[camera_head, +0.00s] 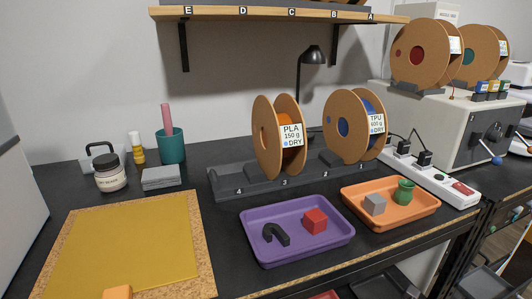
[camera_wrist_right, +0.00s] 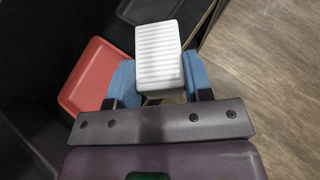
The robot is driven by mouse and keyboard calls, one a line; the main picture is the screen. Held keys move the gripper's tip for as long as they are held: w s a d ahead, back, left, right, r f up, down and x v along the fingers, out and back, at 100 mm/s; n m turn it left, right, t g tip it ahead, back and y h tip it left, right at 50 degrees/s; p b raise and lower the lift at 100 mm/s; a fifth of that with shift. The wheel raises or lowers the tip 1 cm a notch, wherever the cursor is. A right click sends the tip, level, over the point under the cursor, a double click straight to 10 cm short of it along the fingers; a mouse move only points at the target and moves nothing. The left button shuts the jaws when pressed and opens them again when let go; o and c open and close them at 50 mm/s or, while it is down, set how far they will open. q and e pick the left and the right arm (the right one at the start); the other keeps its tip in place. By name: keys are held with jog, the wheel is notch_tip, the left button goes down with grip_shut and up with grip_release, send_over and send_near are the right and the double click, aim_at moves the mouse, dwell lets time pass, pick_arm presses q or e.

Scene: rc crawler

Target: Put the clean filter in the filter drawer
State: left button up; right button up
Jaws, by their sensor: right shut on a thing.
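The clean filter (camera_wrist_right: 159,48) is a white block with a ribbed face, seen in the right wrist view. My right gripper (camera_wrist_right: 160,78) has blue fingers on both sides of it and is shut on it. The filter is held out in front of the gripper, above a darker area low down. I cannot make out the filter drawer for certain in either view.
A red tray (camera_wrist_right: 85,78) lies left of the filter in the wrist view, and wooden floor (camera_wrist_right: 265,60) is to the right. On the bench are a purple tray (camera_head: 258,255), an orange tray (camera_head: 408,222), a yellow mat (camera_head: 125,240), spools (camera_head: 265,135) and a power strip (camera_head: 440,183).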

jog(key=s+a+r+n+y, duration=0.1)
jog(key=s+a+n+y, duration=0.2)
jog(key=s, duration=0.4)
jog(key=s+a+n+y, duration=0.2)
jog(key=s+n, duration=0.1)
jog(key=s, duration=0.3)
pick_arm(q)
notch_tip(320, 180, up, 9)
jog(key=t+p, duration=0.1)
jog(key=p, duration=0.9)
jog(key=shift+w+n+p, duration=0.2)
jog(key=shift+n+p, duration=0.1)
jog(key=shift+p, duration=0.1)
pick_arm(e)
jog(key=w+r+t, duration=0.3)
jog(key=r+t, duration=0.1)
jog(key=r, duration=1.9)
jog(key=shift+a, duration=0.2)
pick_arm(q)
jog(key=shift+w+a+r, duration=0.1)
jog(key=shift+w+r, duration=0.1)
jog(key=shift+r, duration=0.05)
pick_arm(e)
jog(key=shift+d, duration=0.2)
